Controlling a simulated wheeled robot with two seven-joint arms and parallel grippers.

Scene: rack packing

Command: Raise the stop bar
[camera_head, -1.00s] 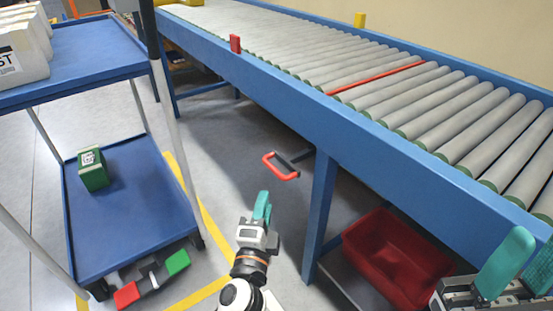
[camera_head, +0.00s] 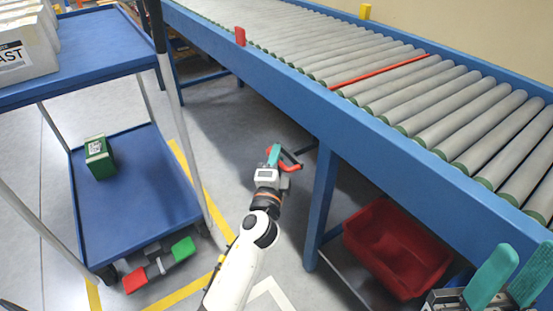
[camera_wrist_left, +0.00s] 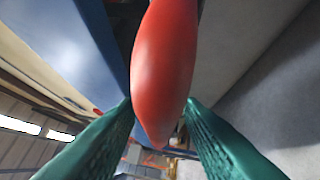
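The red stop bar (camera_head: 380,71) lies across the conveyor, between the grey rollers and about level with them. A red-gripped lever handle (camera_head: 291,161) sticks out below the conveyor's near side. My left gripper (camera_head: 274,155) is at this handle. In the left wrist view, the red grip (camera_wrist_left: 165,75) fills the space between the two green fingers of the left gripper (camera_wrist_left: 160,108). The fingers stand apart on either side of it; I cannot tell whether they touch it. My right gripper (camera_head: 510,272) is at the lower right, open and empty.
The blue conveyor frame (camera_head: 290,85) and its leg (camera_head: 320,205) stand right of the handle. A red bin (camera_head: 395,245) sits beneath. A blue cart (camera_head: 135,225) with a green box (camera_head: 99,158) and red and green pedals stands at left. Floor between is clear.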

